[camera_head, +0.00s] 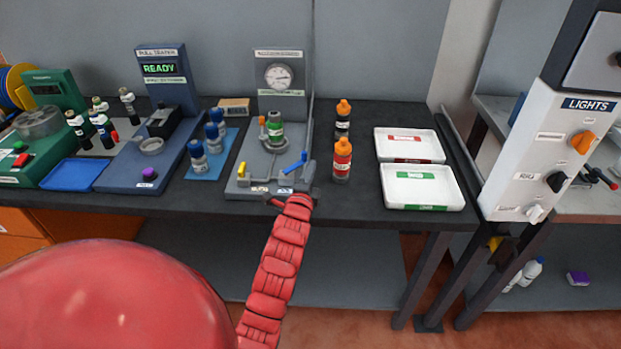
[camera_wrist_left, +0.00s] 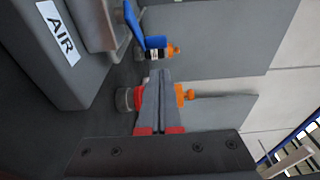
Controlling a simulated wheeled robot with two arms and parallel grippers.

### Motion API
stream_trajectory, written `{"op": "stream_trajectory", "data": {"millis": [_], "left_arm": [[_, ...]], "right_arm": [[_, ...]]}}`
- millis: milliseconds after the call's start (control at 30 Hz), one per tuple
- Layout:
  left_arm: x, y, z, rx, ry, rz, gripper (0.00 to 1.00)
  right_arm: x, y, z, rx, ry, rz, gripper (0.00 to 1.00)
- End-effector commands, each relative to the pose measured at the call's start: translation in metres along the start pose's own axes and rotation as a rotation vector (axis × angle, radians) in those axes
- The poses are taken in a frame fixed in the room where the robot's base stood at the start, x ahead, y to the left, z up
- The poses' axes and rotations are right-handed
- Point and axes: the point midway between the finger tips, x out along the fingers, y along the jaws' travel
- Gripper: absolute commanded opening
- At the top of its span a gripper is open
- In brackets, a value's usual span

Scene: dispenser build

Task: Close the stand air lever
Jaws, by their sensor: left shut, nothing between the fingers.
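The grey stand (camera_head: 250,178) with a round gauge stands on the dark bench in the head view. A blue lever (camera_head: 295,163) sits at its right front, slanting up to the right. The lever's blue part (camera_wrist_left: 134,22) also shows at the top of the left wrist view, near a white AIR label (camera_wrist_left: 58,32). A yellow lever (camera_head: 241,170) is at the stand's left. My left gripper (camera_head: 274,200) is at the stand's front edge, below the blue lever. Its fingers (camera_wrist_left: 161,75) are shut and empty, apart from the blue lever. My right gripper is not in view.
A green-banded bottle (camera_head: 275,133) is on the stand. Two orange-capped bottles (camera_head: 342,162) (camera_head: 343,118) stand just right of it, with white trays (camera_head: 421,203) farther right. Blue-capped bottles (camera_head: 197,155) are left of the stand.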

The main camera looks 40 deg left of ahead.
Motion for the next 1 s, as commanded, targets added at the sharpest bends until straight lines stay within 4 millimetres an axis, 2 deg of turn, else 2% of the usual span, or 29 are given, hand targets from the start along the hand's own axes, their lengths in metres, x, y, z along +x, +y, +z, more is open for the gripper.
{"op": "stream_trajectory", "data": {"millis": [33, 200, 633, 1000], "left_arm": [[0.005, -0.003, 0.007, 0.000, -0.005, 0.000, 0.00], [0.016, -0.003, 0.016, -0.001, -0.001, -0.002, 0.00], [0.018, 0.000, 0.019, -0.001, -0.001, -0.002, 0.00], [0.021, 0.002, 0.020, -0.001, -0.055, -0.002, 0.00]], "right_arm": [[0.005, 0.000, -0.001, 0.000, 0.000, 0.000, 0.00], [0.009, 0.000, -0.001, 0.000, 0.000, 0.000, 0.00], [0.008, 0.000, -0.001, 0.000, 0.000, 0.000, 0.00], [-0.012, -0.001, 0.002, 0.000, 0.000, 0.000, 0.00]]}}
